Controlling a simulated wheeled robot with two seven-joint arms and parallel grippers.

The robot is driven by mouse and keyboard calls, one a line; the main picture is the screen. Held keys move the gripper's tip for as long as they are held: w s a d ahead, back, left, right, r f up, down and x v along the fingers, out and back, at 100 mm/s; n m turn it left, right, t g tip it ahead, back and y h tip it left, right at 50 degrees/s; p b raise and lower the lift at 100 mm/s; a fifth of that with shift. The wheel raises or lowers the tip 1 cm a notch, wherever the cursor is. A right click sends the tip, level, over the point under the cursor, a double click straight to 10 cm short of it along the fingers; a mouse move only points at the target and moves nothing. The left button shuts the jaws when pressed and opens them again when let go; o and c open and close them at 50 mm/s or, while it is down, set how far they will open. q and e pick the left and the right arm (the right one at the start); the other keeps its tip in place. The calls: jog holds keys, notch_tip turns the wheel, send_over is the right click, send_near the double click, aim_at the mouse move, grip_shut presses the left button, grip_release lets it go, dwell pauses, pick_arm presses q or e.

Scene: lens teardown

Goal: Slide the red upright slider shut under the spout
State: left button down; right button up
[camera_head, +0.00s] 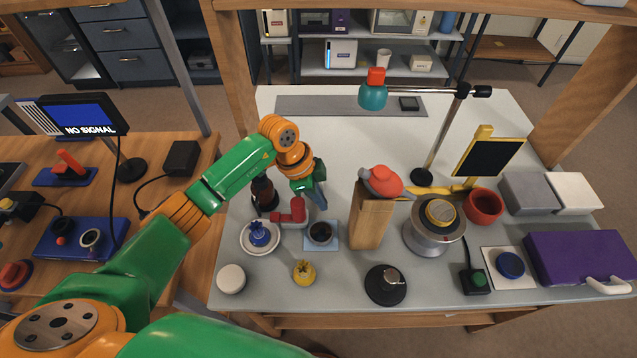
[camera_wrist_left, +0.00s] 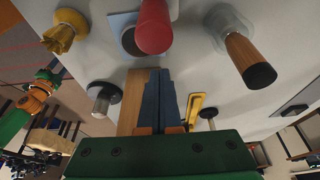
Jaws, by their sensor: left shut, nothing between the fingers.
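A red upright piece (camera_head: 298,208), which looks like the slider, stands near the middle of the table with a short red arm at its left. In the left wrist view a red rounded part (camera_wrist_left: 153,28) is close at the top. A dark round cup (camera_head: 320,232) sits on a light blue mat (camera_head: 333,245) just in front and to the right. I cannot make out the spout clearly. My left gripper (camera_head: 322,204) is shut and empty, fingers pointing down, just right of the red piece; its fingers also show in the left wrist view (camera_wrist_left: 158,98).
A tall wooden block (camera_head: 370,222) with a red-topped item (camera_head: 382,180) stands close on the right. A dark bottle (camera_head: 263,192) is behind left, a white saucer (camera_head: 260,248) with a blue piece at left, and a yellow piece (camera_head: 304,273) in front. The back of the table is clearer.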

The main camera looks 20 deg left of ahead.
pick_arm(q)
jog(key=a, duration=0.1)
jog(key=s+a, duration=0.1)
jog(key=a, duration=0.1)
jog(key=shift+s+r+p, duration=0.15)
jog(key=shift+r+p, duration=0.15)
jog(key=shift+p, duration=0.1)
pick_arm(e)
jog(key=shift+r, duration=0.8)
pick_arm(q)
jog(key=shift+f, duration=0.1)
jog(key=a, duration=0.2)
jog(key=s+a+p, duration=0.1)
jog(key=a, duration=0.1)
jog(key=shift+d, duration=0.15)
pick_arm(e)
jog(key=shift+d+r, duration=0.2)
jog(key=shift+r, duration=0.35)
